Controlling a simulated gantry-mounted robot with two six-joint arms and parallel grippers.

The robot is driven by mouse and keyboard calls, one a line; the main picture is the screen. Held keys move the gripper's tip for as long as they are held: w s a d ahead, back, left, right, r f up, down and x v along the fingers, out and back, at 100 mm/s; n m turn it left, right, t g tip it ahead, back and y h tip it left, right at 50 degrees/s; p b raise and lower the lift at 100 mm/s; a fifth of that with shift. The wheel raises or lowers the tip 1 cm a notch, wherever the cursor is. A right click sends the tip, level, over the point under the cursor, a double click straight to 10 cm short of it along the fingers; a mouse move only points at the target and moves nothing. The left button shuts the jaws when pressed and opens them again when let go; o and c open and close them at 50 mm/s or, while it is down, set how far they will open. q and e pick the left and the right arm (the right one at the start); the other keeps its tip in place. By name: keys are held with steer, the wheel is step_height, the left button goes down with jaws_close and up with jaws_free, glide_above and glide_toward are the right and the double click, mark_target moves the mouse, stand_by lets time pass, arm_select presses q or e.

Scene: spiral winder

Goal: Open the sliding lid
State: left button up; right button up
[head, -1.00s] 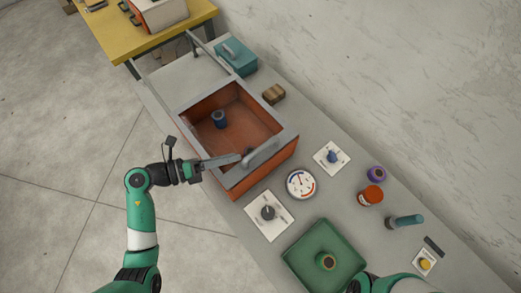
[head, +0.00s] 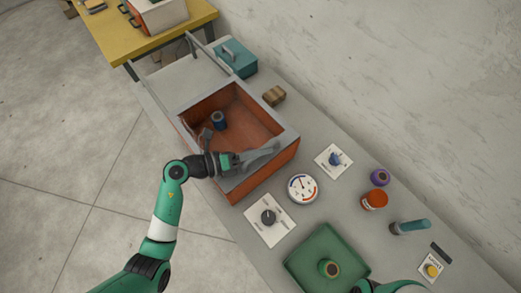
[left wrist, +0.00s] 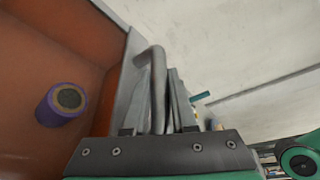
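The orange-red box (head: 273,169) stands on the grey bench with its top open, showing its inside. A flat grey panel (head: 185,80), apparently the sliding lid, extends from the box's far end between side rails. A grey curved handle (head: 262,155) is at the near end of the box; it also shows in the left wrist view (left wrist: 158,75). My left gripper (head: 262,153) is at this handle, its fingers (left wrist: 163,105) on either side of it. Whether they are clamped is unclear. My right gripper is out of view; only part of that arm shows at bottom right.

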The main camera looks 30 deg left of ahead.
arm_select(q)
jaws_close()
stand_by(1.0)
